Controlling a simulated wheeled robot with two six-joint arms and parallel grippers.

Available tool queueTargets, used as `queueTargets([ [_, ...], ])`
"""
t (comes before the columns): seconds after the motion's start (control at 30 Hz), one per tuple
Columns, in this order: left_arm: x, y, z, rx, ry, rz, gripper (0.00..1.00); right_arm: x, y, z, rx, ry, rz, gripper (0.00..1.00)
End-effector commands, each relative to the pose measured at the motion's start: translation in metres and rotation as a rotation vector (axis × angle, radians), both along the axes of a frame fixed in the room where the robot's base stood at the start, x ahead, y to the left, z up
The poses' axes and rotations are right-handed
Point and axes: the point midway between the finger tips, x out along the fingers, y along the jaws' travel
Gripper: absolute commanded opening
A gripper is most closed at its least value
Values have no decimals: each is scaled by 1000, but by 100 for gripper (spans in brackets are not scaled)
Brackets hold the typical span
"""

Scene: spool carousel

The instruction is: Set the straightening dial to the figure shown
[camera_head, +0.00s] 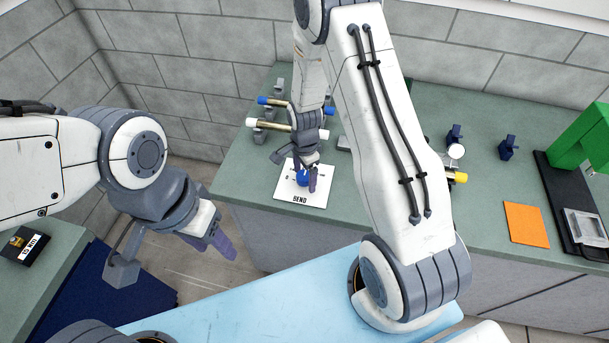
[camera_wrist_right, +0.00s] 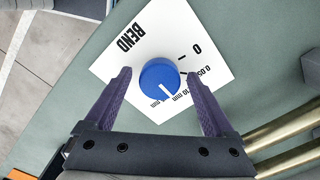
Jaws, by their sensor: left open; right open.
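The straightening dial is a round blue knob (camera_head: 303,177) on a white plate (camera_head: 287,190) marked BEND, on the green bench. My right gripper (camera_head: 301,181) is over it. In the right wrist view the knob (camera_wrist_right: 160,79) lies between the open fingers of my right gripper (camera_wrist_right: 165,75), with a gap showing on each side. The knob's white pointer line is at its lower edge, between two small mm labels. The 0 mark is at upper right; other labels are partly hidden or too small to read surely. My left gripper (camera_head: 213,238) is open and empty over the floor.
A dark box with a small label (camera_head: 28,245) stands on the left bench. Rods with blue and white ends (camera_head: 284,125) lie behind the dial. A round gauge (camera_head: 456,151), an orange pad (camera_head: 525,224) and a green press (camera_head: 585,137) are to the right.

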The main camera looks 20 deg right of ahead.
Motion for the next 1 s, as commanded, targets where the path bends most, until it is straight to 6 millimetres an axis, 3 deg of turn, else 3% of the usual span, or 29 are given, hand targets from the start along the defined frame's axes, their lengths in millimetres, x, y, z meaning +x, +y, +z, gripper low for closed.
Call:
queueTargets([
  [0.53,0,0,-21,0,0,0,50,1,0,88,0,-5,0,89],
  [0.7,0,0,-22,0,0,0,50,1,0,99,0,-3,0,89],
  [1.0,0,0,-22,0,0,0,50,0,0,100,0,-1,0,89],
])
